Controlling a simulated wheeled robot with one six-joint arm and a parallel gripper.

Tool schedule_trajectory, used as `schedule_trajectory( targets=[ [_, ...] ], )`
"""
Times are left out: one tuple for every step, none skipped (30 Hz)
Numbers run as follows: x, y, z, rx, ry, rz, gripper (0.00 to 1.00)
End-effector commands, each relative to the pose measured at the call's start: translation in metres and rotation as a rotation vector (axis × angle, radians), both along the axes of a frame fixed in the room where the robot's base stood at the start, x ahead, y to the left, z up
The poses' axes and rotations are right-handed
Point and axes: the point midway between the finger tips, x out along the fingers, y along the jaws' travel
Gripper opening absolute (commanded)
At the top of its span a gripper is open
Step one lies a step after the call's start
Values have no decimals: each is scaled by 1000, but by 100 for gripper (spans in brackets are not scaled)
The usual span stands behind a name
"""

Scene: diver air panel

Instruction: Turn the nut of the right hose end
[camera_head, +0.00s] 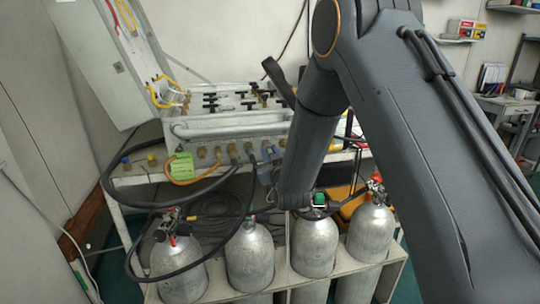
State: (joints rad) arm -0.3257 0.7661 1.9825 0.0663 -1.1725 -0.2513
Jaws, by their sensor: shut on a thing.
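My gripper (293,203) is at the lower end of my grey arm, beside the valve with a green knob (319,199) on the third cylinder from the left (313,250). It is shut at the right hose end, where a dark hose (262,210) comes in from the left. The nut and the fingertips are hidden or too small to make out. I cannot tell how far the nut is turned. Another black hose (130,262) loops down to the left cylinder (180,268).
Several grey cylinders stand in a pale rack (388,277). The right cylinder (371,230) has a red-topped valve close to my arm. Behind is a white bench (135,178) with the air panel (225,126), its fittings and a green tag (180,167). My arm covers much of the right side.

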Motion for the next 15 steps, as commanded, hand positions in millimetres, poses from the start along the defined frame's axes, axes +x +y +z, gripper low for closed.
schedule_trajectory(
  targets=[
    [1, 0, -1, 39, 10, 3, 0],
    [1, 0, -1, 67, 18, 5, 0],
    [1, 0, -1, 103, 29, 6, 0],
    [1, -1, -1, 131, 37, 8, 0],
    [0, -1, -1, 159, 46, 10, 0],
    [1, -1, -1, 195, 56, 11, 0],
    [1, -1, -1, 223, 64, 13, 0],
    [1, -1, -1, 250, 72, 16, 0],
    [1, -1, -1, 287, 82, 19, 0],
    [1, -1, -2, 313, 90, 20, 0],
    [1, -1, -2, 341, 99, 22, 0],
    [0, -2, -2, 377, 109, 24, 0],
    [1, -2, -2, 405, 117, 25, 0],
    [1, -2, -2, 432, 125, 26, 0],
    [1, -2, -2, 468, 135, 29, 0]
  ],
)
